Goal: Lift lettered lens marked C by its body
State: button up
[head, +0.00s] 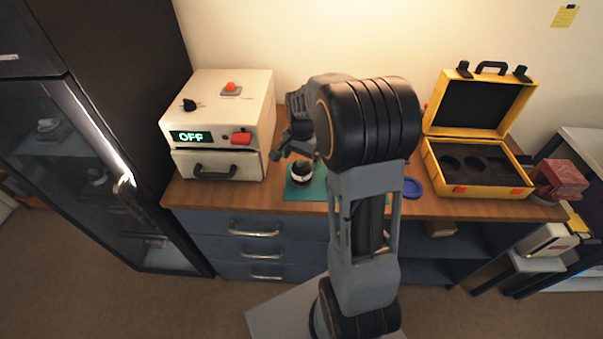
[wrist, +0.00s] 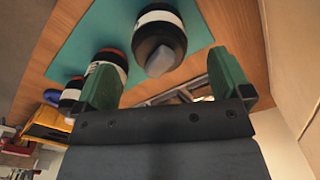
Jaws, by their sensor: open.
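In the head view a black lens with a white band (head: 301,172) stands on the teal mat (head: 292,193). My gripper (head: 288,142) is above and slightly left of it. In the wrist view the green fingers (wrist: 165,68) are spread with nothing held. A dark lens with a white band (wrist: 161,20) shows ahead of the gap between them, apart from both. A second lens with an orange ring (wrist: 113,58) is partly hidden by the left finger. A third lens (wrist: 72,92) lies farther left. I cannot read any letter, so I cannot tell which is C.
An off-white box reading OFF (head: 222,110) stands left on the wooden counter (head: 240,196). An open yellow case (head: 475,188) with round foam slots stands right. A blue ring-like item (head: 412,187) lies beside my arm. My arm hides part of the mat.

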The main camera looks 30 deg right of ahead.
aim_at(301, 169)
jog(key=shift+f+p, duration=0.3)
jog(key=shift+f, duration=2.3)
jog(key=c, duration=1)
jog(key=shift+r, duration=0.1)
